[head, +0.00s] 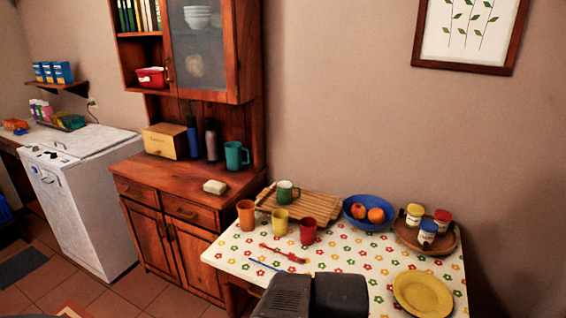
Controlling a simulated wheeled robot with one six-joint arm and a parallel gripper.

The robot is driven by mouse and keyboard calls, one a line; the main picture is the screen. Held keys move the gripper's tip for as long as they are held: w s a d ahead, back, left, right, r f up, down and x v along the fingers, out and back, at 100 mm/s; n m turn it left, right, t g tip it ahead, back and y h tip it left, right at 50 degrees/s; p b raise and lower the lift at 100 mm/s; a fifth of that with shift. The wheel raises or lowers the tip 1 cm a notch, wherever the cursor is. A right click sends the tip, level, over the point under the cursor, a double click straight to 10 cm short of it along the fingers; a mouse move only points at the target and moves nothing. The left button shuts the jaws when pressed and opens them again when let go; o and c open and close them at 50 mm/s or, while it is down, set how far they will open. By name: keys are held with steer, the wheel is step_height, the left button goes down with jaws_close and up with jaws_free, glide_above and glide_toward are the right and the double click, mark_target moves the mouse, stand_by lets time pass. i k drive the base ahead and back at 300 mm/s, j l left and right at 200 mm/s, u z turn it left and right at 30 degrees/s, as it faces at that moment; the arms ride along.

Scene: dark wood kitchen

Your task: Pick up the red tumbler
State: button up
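The red tumbler (308,231) stands upright on the table with the flowered cloth (345,262), in front of the wooden slatted board. It is the rightmost in a row of three. A yellow tumbler (280,222) stands just to its left and an orange tumbler (246,215) farther left. Dark grey parts, which look like my own arm, show at the bottom edge, nearer than the tumblers. My gripper's fingers do not show.
Behind the tumblers are a slatted board (318,207) with a green mug (286,193), and a blue fruit bowl (369,226). A tray (452,243) with jars is at right, a yellow plate (423,294) at front right. A red fork (283,253) lies in front.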

mark_target(308, 225)
steer(key=i+j+u, duration=0.1)
steer(key=i+j, duration=0.2)
steer(key=i, duration=0.2)
steer(key=i+j, duration=0.2)
steer(key=i, duration=0.35)
steer(key=j+u, duration=0.05)
